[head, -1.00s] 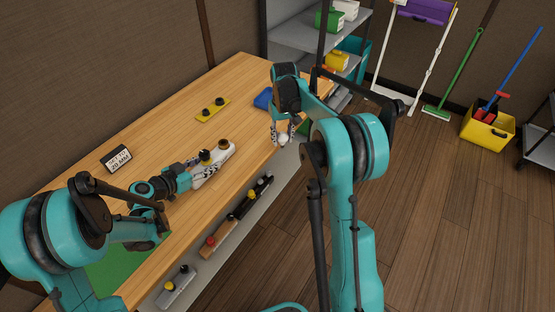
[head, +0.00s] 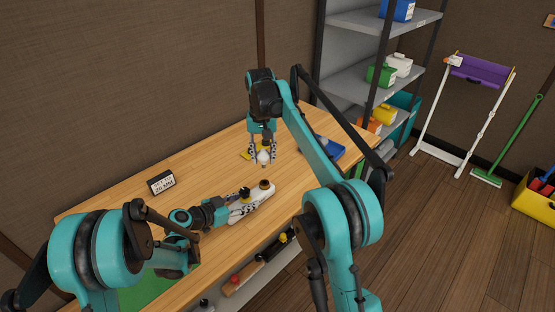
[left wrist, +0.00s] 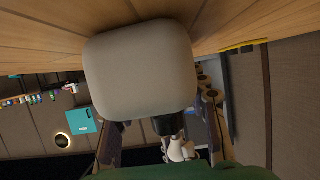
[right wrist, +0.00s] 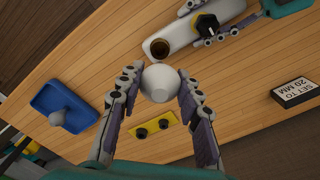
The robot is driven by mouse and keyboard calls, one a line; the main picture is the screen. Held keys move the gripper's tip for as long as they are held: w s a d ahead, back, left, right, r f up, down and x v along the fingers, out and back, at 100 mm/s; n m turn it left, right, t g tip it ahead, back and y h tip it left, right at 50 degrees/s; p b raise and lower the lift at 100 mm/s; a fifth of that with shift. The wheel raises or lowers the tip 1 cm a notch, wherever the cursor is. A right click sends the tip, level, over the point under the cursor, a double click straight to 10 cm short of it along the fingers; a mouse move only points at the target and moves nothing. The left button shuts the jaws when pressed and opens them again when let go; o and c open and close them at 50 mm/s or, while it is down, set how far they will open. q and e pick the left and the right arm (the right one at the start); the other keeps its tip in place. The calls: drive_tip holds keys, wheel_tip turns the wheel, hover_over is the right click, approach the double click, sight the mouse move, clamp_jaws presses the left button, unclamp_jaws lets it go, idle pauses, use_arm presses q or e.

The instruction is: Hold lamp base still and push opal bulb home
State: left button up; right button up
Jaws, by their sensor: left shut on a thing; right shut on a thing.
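The cream lamp base (head: 239,212) lies on the wooden bench, with a dark round socket (right wrist: 159,48) at one end and a black and yellow knob (right wrist: 206,25) on top. My left gripper (head: 243,198) is shut on the base from the side. A large pale block, apparently the base (left wrist: 140,70), fills much of the left wrist view. My right gripper (head: 263,154) is shut on the white opal bulb (right wrist: 160,83) and holds it above the bench near the socket end. The bulb is apart from the socket in the head view. Its underside is hidden in the right wrist view.
A blue tray (right wrist: 45,98) holding a pale bulb-like piece lies near the bench end. A yellow plate (right wrist: 146,136) with two black sockets lies behind the bulb. A "SET TO 20 MM" sign (head: 161,182) stands at the back left. Grey shelves (head: 350,67) stand beyond the bench.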

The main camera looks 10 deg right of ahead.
idle(0.3)
drive_tip(key=shift+f, duration=3.2)
drive_tip(key=shift+f, duration=0.15)
drive_tip(key=shift+f, duration=0.45)
drive_tip(key=shift+f, duration=0.2)
drive_tip(key=shift+f, duration=0.35)
drive_tip(key=o, duration=1.3)
drive_tip(key=shift+c, duration=0.2)
